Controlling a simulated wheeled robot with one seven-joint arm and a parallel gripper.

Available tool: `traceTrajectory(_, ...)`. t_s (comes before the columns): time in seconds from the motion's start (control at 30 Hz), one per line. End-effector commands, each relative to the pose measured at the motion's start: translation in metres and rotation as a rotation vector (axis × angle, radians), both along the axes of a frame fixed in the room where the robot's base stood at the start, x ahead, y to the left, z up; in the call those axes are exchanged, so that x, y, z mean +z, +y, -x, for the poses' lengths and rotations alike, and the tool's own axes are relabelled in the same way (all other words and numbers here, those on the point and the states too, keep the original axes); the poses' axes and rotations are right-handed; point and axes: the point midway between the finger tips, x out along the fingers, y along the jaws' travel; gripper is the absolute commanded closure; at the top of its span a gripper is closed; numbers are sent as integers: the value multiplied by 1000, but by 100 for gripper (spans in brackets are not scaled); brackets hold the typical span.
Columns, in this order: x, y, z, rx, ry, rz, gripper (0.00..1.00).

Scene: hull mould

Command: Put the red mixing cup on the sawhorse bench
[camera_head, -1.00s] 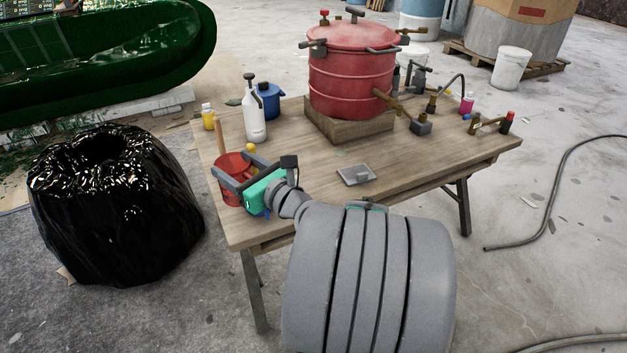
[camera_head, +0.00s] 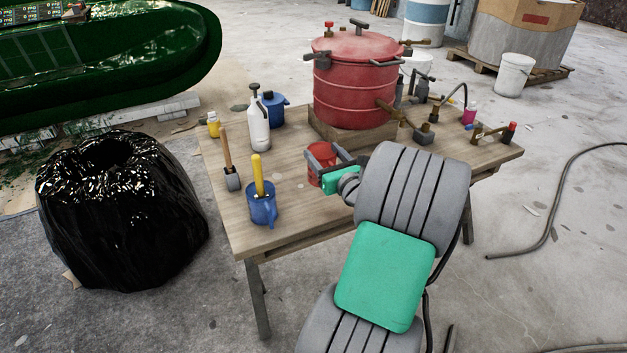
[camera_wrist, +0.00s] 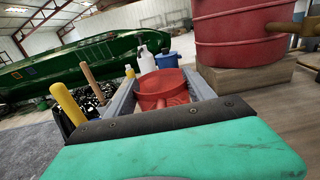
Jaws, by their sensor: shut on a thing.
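The red mixing cup (camera_head: 322,160) is between the fingers of my gripper (camera_head: 335,157), near the middle of the wooden bench (camera_head: 290,205) and in front of the big red pot. In the wrist view the red cup (camera_wrist: 165,90) looks upright between both grey fingers, with its round rim and inside showing. My gripper is shut on it. My arm and gripper hide part of the cup and the bench behind it in the head view. I cannot tell whether the cup's bottom touches the bench top.
The red pot (camera_head: 352,85) on its wooden block (camera_head: 345,133) stands close behind the cup. A blue mug (camera_head: 262,207) with a yellow handle in it, a wooden-handled brush (camera_head: 229,160) and a white bottle (camera_head: 259,125) stand to the left.

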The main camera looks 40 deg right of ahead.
Motion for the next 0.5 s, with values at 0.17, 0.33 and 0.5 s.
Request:
traceTrajectory(0.17,-41,2,-28,1,3,-3,97)
traceTrajectory(0.33,-56,3,-40,0,4,-3,97)
traceTrajectory(0.5,-87,2,-41,-3,3,-4,97)
